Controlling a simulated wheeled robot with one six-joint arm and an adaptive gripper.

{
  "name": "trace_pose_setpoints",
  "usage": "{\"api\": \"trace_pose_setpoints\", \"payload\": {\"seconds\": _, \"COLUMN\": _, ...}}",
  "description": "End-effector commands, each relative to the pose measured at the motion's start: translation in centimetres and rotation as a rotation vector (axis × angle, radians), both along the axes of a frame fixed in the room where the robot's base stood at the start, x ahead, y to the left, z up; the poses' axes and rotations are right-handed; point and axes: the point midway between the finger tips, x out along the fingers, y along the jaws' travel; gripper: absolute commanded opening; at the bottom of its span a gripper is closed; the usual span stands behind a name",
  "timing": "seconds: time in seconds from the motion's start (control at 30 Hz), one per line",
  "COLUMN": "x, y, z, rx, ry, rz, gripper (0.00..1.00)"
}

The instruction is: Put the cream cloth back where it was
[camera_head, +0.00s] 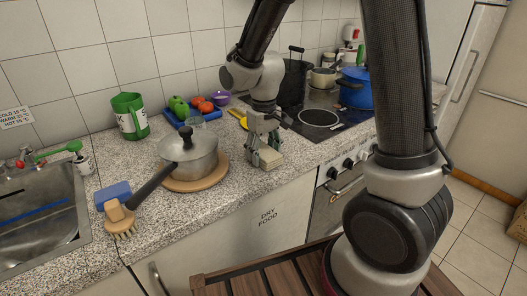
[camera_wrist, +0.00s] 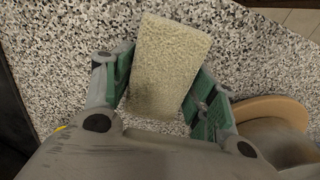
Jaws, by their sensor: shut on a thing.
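The cream cloth (camera_head: 269,162) is a small folded pad, low over the counter near its front edge, to the right of the pot. In the wrist view the cloth (camera_wrist: 165,62) lies between the green-padded fingers and sticks out past them. My gripper (camera_head: 264,148) points down and is shut on it; the gripper also shows in the wrist view (camera_wrist: 163,78). I cannot tell whether the cloth touches the counter (camera_head: 245,188).
A lidded pot (camera_head: 190,158) stands on a round wooden board (camera_head: 197,184) close to the left. The hob (camera_head: 325,112) is to the right, the sink (camera_head: 40,220) far left. A brush (camera_head: 122,222) lies near the front.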

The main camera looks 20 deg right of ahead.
Motion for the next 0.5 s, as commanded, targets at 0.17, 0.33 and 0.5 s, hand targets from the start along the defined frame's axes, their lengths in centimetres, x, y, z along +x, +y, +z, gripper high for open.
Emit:
{"api": "trace_pose_setpoints", "payload": {"seconds": 0.17, "x": 0.02, "y": 0.01, "z": 0.05, "rx": 0.0, "ry": -0.001, "rz": 0.0, "gripper": 0.35}}
{"api": "trace_pose_setpoints", "payload": {"seconds": 0.33, "x": 0.01, "y": 0.0, "z": -0.2, "rx": 0.0, "ry": 0.0, "rz": 0.0, "gripper": 0.65}}
{"api": "trace_pose_setpoints", "payload": {"seconds": 0.5, "x": 0.02, "y": 0.01, "z": -0.18, "rx": 0.0, "ry": 0.0, "rz": 0.0, "gripper": 0.79}}
